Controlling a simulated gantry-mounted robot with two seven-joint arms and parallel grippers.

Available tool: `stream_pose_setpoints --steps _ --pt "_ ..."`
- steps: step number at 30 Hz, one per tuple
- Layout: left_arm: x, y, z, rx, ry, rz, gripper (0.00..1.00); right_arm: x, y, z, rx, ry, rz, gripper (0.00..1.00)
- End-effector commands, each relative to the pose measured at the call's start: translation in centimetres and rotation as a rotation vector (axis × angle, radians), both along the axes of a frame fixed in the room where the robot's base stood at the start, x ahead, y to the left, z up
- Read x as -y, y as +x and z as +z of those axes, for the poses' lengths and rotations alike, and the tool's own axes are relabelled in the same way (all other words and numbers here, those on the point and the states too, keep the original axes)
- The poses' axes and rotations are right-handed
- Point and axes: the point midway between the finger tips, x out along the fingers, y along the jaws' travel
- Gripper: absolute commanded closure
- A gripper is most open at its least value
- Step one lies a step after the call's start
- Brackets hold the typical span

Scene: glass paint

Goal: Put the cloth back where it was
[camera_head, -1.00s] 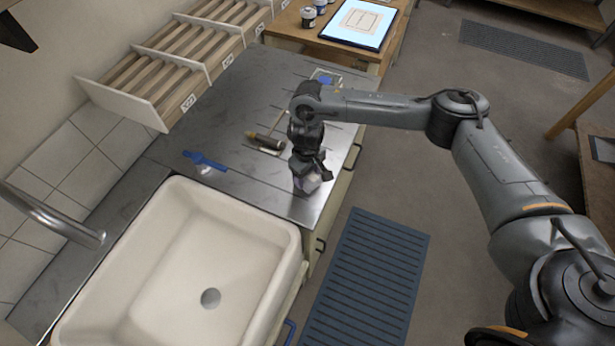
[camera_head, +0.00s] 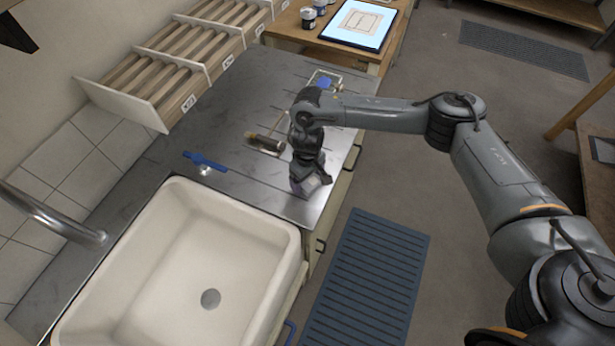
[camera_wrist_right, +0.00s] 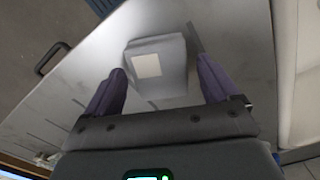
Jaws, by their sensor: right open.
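The cloth (camera_wrist_right: 157,66) shows in the right wrist view as a folded grey block with a pale square patch, lying on the steel counter. My right gripper (camera_wrist_right: 162,72) is open, with one dark finger on each side of the cloth. Whether the fingers touch it I cannot tell. My left gripper is not in view.
The white sink (camera_head: 240,235) is left of the cloth. A blue-handled tool (camera_head: 205,161) and a dark cylindrical tool (camera_head: 264,142) lie on the counter. Racks of glass strips (camera_head: 150,85) stand along the wall. A blue slatted mat (camera_head: 368,275) lies on the floor.

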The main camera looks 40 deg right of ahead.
Motion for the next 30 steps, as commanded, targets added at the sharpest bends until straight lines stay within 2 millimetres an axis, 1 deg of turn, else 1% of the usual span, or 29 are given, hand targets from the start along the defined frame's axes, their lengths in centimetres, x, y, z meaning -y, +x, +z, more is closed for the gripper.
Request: stream_pose_setpoints --steps 4,8,10,12,15,18,21,27,30 --pt "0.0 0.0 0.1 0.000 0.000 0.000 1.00 0.0 0.1 0.9 0.002 0.001 -0.001 0.12" --pt "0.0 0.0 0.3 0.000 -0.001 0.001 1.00 0.0 0.1 2.6 0.003 0.002 -0.001 0.12" --pt "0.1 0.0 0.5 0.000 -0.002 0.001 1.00 0.0 0.1 3.9 0.004 0.001 0.001 0.12" --pt "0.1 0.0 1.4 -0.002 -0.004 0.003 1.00 0.0 0.1 5.6 0.005 -0.001 0.001 0.12" --pt "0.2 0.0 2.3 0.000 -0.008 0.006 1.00 0.0 0.1 7.5 0.005 -0.001 0.002 0.12" --pt "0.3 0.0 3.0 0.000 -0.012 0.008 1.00 0.0 0.1 9.2 0.004 -0.001 0.001 0.12" --pt "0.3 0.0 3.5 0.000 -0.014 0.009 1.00 0.0 0.1 10.5 0.003 0.000 0.001 0.12" --pt "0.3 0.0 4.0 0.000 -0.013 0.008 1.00 0.0 0.0 12.0 0.001 0.000 0.000 0.12" --pt "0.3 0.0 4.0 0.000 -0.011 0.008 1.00 -0.4 -0.1 12.0 0.003 0.004 0.014 0.12"
